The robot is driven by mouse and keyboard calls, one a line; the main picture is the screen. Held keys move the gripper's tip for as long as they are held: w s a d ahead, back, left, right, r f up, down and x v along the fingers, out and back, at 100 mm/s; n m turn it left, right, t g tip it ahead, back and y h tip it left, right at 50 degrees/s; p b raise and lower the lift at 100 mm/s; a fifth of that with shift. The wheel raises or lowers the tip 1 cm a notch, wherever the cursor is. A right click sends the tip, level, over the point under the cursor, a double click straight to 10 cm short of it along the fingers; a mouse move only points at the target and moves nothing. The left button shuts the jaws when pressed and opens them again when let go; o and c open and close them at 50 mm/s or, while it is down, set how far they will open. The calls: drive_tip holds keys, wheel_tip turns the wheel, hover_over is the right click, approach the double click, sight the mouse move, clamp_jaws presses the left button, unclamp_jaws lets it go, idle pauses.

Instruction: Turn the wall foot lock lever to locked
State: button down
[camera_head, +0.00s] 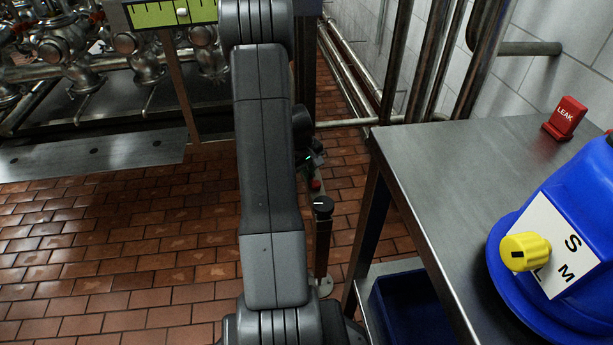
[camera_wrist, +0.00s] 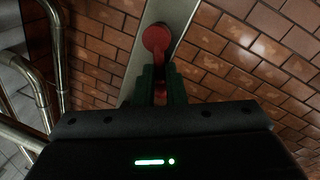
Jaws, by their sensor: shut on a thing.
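The red lever (camera_wrist: 157,38) shows in the wrist view as a round red end with a narrow red arm running down between my fingers. It sits in front of a pale metal strip (camera_wrist: 150,70). My gripper (camera_wrist: 160,80) has green fingers, and they are shut on the lever's narrow arm. The fingers hide part of that arm. In the head view, my gripper (camera_head: 310,164) is low beside the wall pipes, mostly hidden behind my arm. A small red part (camera_head: 315,184) shows just below it. I cannot read any lock marking.
Pipes (camera_wrist: 35,70) run at left in the wrist view. Brick floor (camera_head: 130,260) is clear at left.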

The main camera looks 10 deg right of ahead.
drive_tip(key=m, duration=0.2)
drive_tip(key=d+m, duration=0.1)
drive_tip(key=m, duration=0.1)
drive_tip(key=m+g, duration=0.1)
drive_tip(key=shift+w+d+m, duration=0.3)
drive_tip(key=shift+w+m, duration=0.05)
drive_tip(key=shift+m, duration=0.05)
idle(0.4)
drive_tip(key=c, duration=1.5)
unclamp_jaws()
drive_tip(key=shift+r, duration=0.1)
drive_tip(key=a+r+p, duration=0.1)
drive_tip(key=r, duration=0.3)
drive_tip(key=r+p, duration=0.2)
drive_tip(key=r, duration=0.3)
drive_tip(key=a+r+p, duration=0.1)
drive_tip(key=r, duration=0.3)
drive_tip(key=shift+a+r, duration=0.2)
drive_tip(key=shift+a, duration=0.1)
drive_tip(key=shift+f, duration=0.1)
